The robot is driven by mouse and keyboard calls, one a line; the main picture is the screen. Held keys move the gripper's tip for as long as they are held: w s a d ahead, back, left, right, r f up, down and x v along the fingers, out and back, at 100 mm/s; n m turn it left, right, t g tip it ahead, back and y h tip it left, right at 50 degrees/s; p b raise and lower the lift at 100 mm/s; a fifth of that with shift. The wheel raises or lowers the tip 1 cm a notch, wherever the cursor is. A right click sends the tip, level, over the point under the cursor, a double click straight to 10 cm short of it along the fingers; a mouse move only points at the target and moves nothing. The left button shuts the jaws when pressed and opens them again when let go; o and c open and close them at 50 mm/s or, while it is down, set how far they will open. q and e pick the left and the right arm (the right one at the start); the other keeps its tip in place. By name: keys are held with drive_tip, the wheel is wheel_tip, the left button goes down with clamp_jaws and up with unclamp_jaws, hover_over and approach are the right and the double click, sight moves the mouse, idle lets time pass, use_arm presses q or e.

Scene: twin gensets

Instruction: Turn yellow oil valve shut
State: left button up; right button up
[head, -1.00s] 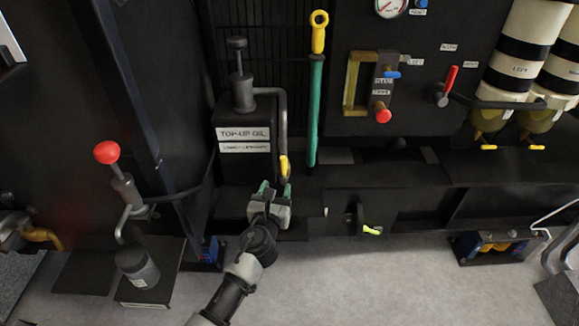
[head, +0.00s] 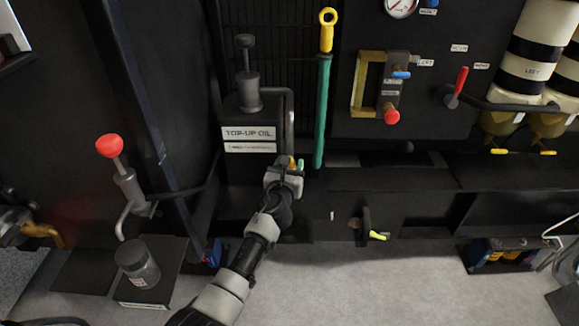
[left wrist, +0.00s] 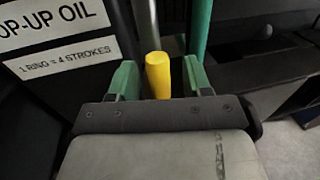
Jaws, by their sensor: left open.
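A yellow handle (left wrist: 158,75) hangs at the lower end of the grey pipe of the top-up oil pump (head: 248,100). My left gripper (head: 287,166) is at this handle, its jaws open. In the head view the gripper hides most of the handle. Another yellow-green lever (head: 378,236) sticks out to the right from a dark bracket low on the frame. My right gripper is not in view.
A green rod (head: 322,110) with a yellow ring stands close to the right of my left gripper. A red-knobbed lever (head: 109,146) and a grey jar (head: 138,264) are at the left. The grey floor (head: 330,285) in front is clear.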

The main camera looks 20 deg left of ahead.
use_arm(q)
clamp_jaws()
